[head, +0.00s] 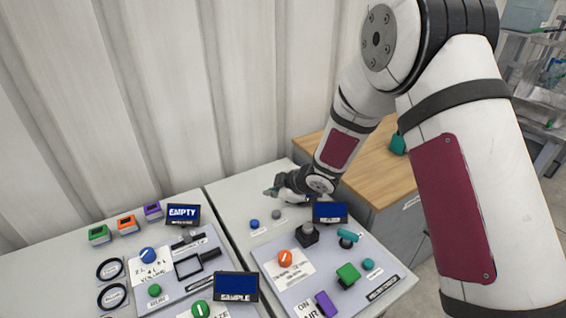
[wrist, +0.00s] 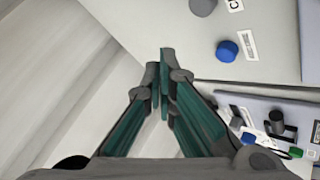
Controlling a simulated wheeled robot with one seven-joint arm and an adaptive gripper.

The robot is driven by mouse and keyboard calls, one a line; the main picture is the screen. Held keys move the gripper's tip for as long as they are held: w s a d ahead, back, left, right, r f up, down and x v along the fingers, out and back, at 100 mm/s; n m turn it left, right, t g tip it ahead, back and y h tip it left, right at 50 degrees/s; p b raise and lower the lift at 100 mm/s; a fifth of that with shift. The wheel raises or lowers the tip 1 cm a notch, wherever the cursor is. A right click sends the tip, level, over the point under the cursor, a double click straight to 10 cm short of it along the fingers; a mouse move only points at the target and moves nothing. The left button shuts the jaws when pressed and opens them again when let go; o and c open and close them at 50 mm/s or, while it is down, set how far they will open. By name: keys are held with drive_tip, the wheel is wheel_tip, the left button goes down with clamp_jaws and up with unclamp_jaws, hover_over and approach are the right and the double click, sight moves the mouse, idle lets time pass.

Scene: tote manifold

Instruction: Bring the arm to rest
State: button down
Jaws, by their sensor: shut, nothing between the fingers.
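My gripper (head: 271,192) is at the end of my arm, which reaches from the upper right over the back part of the right table. In the wrist view my gripper (wrist: 160,75) has its dark teal fingers closed together at the tips, with nothing between them. It is near the blue knob (head: 254,224) and the grey knob (head: 276,214), apart from both. In the wrist view the blue knob (wrist: 227,51) and the grey knob (wrist: 203,6) lie to the right of the fingertips.
The left table has a panel with screens reading EMPTY (head: 183,214) and SAMPLE (head: 236,286). A corrugated wall (head: 180,90) rises behind.

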drive_tip(key=s+d+r+m+t+h, duration=0.1)
drive_tip(key=s+d+r+m+h, duration=0.3)
drive_tip(key=d+r, duration=0.6)
drive_tip(key=s+d+r+m+t+h, duration=0.1)
drive_tip(key=s+d+r+m+h, duration=0.3)
drive_tip(key=d+r, duration=0.6)
drive_tip(key=s+d+r+m+g, duration=0.1)
drive_tip(key=s+m, duration=0.2)
drive_tip(key=s, duration=0.6)
drive_tip(key=s+d+r+m+g+y, duration=0.1)
drive_tip(key=s+d+r+m, duration=0.1)
drive_tip(key=s, duration=0.8)
drive_tip(key=s+d+r+m+g, duration=0.2)
drive_tip(key=s+m, duration=0.3)
drive_tip(key=s, duration=0.5)
drive_tip(key=shift+s, duration=0.15)
drive_tip(key=shift+r, duration=0.1)
